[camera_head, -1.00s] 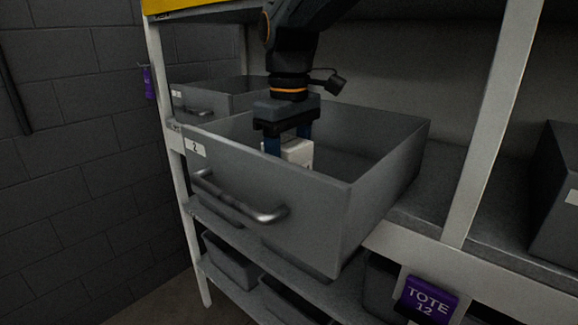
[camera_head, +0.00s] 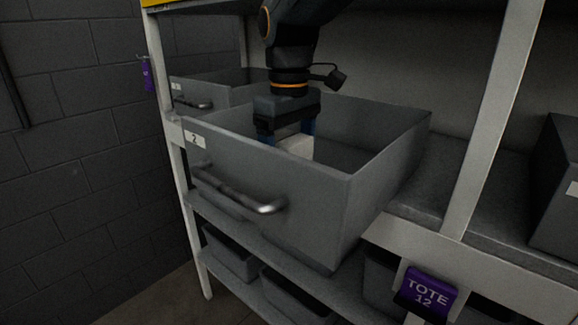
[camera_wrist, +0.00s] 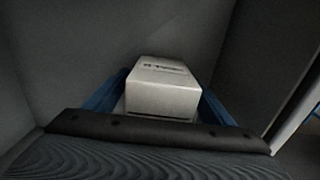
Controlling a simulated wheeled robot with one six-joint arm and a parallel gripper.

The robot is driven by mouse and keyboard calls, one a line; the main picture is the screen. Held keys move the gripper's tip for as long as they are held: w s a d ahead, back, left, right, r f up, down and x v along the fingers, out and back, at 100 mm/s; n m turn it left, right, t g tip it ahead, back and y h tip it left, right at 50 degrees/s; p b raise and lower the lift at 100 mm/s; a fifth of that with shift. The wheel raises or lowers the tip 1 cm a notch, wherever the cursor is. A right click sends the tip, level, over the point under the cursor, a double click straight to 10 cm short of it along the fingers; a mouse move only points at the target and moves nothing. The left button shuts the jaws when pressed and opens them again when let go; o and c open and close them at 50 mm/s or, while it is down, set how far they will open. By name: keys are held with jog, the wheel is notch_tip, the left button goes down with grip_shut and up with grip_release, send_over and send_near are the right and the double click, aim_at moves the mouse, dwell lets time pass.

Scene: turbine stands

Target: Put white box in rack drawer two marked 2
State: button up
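The white box (camera_head: 297,147) is inside the grey open drawer (camera_head: 265,180), low behind its front wall. The drawer has a label marked 2 (camera_head: 194,140) at its upper left front. My gripper (camera_head: 287,135) reaches down into the drawer, with its fingers on either side of the box. The fingers look spread apart, so it appears open around the box. In the wrist view the white box (camera_wrist: 163,88) lies between the blue fingers, its near lower part hidden by the gripper's dark bar. The head view hides the box's underside.
The drawer's side walls (camera_head: 385,165) stand close around my gripper. Another grey drawer (camera_head: 215,92) is behind on the left. A rack post (camera_head: 492,120) and a grey bin (camera_head: 560,190) are to the right. A purple TOTE 12 tag (camera_head: 428,292) hangs below. Lower bins (camera_head: 230,255) sit beneath.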

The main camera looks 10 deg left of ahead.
aim_at(290, 138)
jog(key=shift+o, duration=0.9)
jog(key=shift+r+p, duration=0.8)
jog(key=shift+r, duration=2.75)
jog(key=shift+d, duration=0.1)
